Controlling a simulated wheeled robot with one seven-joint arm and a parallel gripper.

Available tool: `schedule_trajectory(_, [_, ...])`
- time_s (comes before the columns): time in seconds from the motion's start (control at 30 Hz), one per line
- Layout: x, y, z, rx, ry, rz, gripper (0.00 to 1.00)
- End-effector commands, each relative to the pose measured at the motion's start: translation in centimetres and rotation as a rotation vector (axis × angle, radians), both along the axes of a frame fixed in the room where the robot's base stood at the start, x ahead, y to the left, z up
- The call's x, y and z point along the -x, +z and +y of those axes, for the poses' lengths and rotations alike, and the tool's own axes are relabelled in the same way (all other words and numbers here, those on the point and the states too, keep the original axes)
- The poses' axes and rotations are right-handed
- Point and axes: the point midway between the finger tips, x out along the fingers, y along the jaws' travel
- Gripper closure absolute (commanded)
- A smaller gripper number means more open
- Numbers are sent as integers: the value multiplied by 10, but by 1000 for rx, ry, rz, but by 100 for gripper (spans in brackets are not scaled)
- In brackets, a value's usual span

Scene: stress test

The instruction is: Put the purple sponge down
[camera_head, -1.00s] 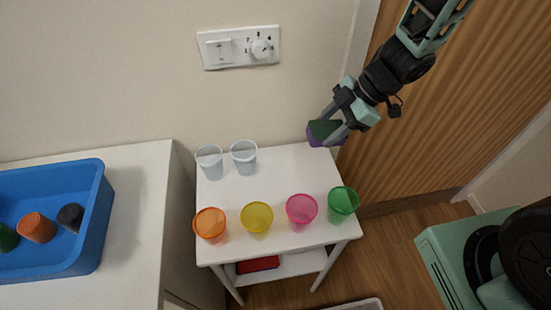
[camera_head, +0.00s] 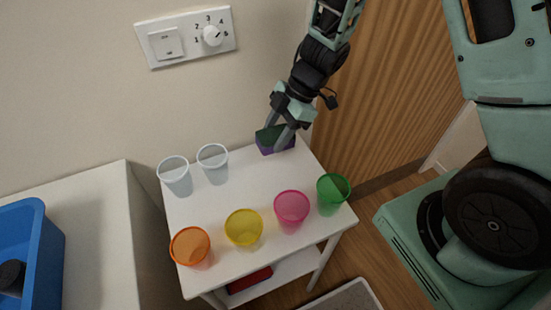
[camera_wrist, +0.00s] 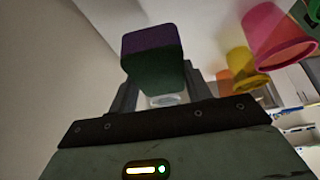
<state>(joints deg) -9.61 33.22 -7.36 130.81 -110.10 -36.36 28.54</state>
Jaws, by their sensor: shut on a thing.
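The purple sponge (camera_head: 265,146) has a dark green upper layer and sits between the fingers of my gripper (camera_head: 280,139) at the back right of the small white table (camera_head: 238,187). In the wrist view the sponge (camera_wrist: 152,58) is between both fingers of my gripper (camera_wrist: 158,90), which is shut on it. The sponge is at or just above the table's back right corner; I cannot tell whether it touches the top.
Two clear cups (camera_head: 213,164) stand at the table's back left. Orange (camera_head: 191,248), yellow (camera_head: 244,229), pink (camera_head: 291,212) and green (camera_head: 332,194) cups line the front. A blue bin (camera_head: 45,260) sits on the left counter. The table's middle is clear.

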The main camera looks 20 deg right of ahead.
Motion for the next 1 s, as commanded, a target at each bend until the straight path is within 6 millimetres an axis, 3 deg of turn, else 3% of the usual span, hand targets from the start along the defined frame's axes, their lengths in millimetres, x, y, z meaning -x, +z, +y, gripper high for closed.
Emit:
schedule_trajectory(0.03, [0,-13,-1,0,-2,3,73])
schedule_trajectory(0.27, [0,-36,0,0,0,1,73])
schedule_trajectory(0.4, [0,-60,-1,1,-1,2,73])
schedule_trajectory(0.8, [0,-75,-1,2,0,-1,76])
schedule_trajectory(0.83, [0,-75,-1,2,0,-1,43])
schedule_trajectory(0.87, [0,-75,-1,2,0,-1,35])
schedule_trajectory(0.9, [0,-75,-1,2,0,-1,30])
schedule_trajectory(1.0, [0,-75,-1,2,0,-1,30])
